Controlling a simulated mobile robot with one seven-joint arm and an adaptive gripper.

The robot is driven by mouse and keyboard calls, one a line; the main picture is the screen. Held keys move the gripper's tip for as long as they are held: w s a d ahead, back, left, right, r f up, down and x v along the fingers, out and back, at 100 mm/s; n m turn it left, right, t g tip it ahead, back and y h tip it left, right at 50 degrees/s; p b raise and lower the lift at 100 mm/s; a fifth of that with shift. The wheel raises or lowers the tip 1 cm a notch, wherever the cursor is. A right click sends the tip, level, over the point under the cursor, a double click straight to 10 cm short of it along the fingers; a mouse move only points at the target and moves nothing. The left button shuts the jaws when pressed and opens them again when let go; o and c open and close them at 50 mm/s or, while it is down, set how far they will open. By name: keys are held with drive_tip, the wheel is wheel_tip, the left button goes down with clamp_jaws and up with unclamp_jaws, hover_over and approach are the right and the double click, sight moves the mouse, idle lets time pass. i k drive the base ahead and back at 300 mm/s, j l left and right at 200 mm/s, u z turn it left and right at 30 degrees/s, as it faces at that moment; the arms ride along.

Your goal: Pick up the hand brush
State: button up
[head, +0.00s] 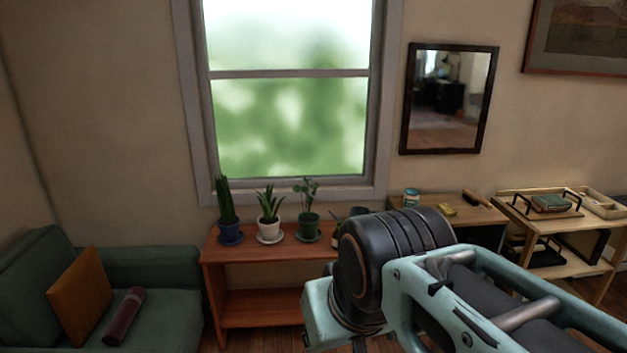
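A small item that looks like the hand brush (476,199), with a brown body and a dark part, lies on the light wooden cabinet (434,214) right of the window. It is small in the head view, so its details are hard to make out. My arm crosses the lower right of the picture, in front of the furniture. My gripper's fingers do not show, so I cannot see whether it holds anything.
A reddish wooden shelf (262,256) under the window bears several potted plants. A teal jar (411,197) and a yellow item (447,209) share the cabinet top. A trolley (551,227) with trays stands right. A green sofa (160,290) stands left.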

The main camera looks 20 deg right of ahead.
sight(468, 194)
drive_tip(key=z, duration=1.55)
drive_tip(key=k+l, duration=0.2)
